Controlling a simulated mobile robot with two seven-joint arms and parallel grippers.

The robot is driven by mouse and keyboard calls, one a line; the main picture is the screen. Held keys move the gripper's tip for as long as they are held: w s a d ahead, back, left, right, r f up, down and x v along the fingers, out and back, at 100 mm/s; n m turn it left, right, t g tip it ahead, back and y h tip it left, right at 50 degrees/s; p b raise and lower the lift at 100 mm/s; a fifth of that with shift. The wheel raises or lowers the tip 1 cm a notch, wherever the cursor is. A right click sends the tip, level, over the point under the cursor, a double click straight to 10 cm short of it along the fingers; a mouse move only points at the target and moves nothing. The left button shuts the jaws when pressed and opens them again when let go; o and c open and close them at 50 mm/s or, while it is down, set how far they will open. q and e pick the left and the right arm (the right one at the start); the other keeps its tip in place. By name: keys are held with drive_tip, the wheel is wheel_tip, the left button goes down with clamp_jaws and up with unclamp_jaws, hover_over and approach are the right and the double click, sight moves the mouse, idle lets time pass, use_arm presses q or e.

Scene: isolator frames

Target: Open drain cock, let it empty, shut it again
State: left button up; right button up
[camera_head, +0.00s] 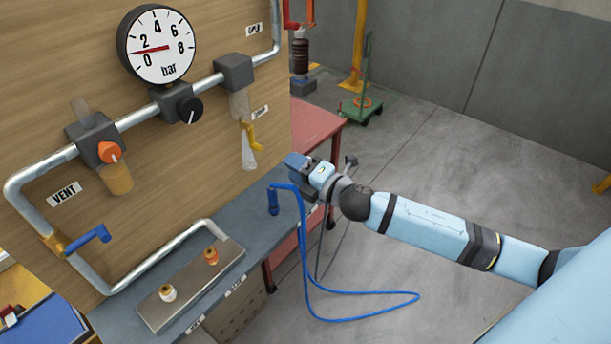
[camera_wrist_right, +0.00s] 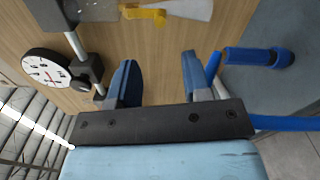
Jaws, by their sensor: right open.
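The drain cock has a yellow lever (camera_head: 251,137) below a clear bowl (camera_head: 239,103) on the wooden panel. A clear cone-shaped piece (camera_head: 248,156) hangs under it. In the right wrist view the yellow lever (camera_wrist_right: 145,14) lies at the top edge, beyond the fingertips, with the pale cone (camera_wrist_right: 186,8) beside it. My right gripper (camera_head: 297,164) is to the right of and slightly below the cock, apart from it. In the right wrist view its fingers (camera_wrist_right: 158,65) are spread with nothing between them. Whether liquid is in the bowl is unclear. My left gripper is out of view.
A blue tool (camera_head: 273,201) with a looping blue hose (camera_head: 305,270) is close below my right gripper. A pressure gauge (camera_head: 160,45), black knob (camera_head: 190,108), orange knob (camera_head: 110,151) and blue valve handle (camera_head: 88,239) are left. The floor at right is mostly clear.

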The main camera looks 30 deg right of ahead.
drive_tip(key=shift+v, duration=1.45)
drive_tip(key=s+a+f+m+g+h+p, duration=0.1)
drive_tip(key=s+a+f+m+g+p, duration=0.2)
drive_tip(key=s+a+f+m, duration=0.2)
drive_tip(key=s+a+f+m+g+h+p, duration=0.2)
drive_tip(key=s+a+f+m+g+p, duration=0.1)
drive_tip(key=s+f+m, duration=0.9)
drive_tip(key=s+a+m+p, duration=0.1)
drive_tip(key=s+m, duration=0.3)
drive_tip(key=s, duration=0.1)
drive_tip(key=shift+a, duration=0.4)
drive_tip(key=shift+f, duration=0.1)
drive_tip(key=shift+s, duration=0.1)
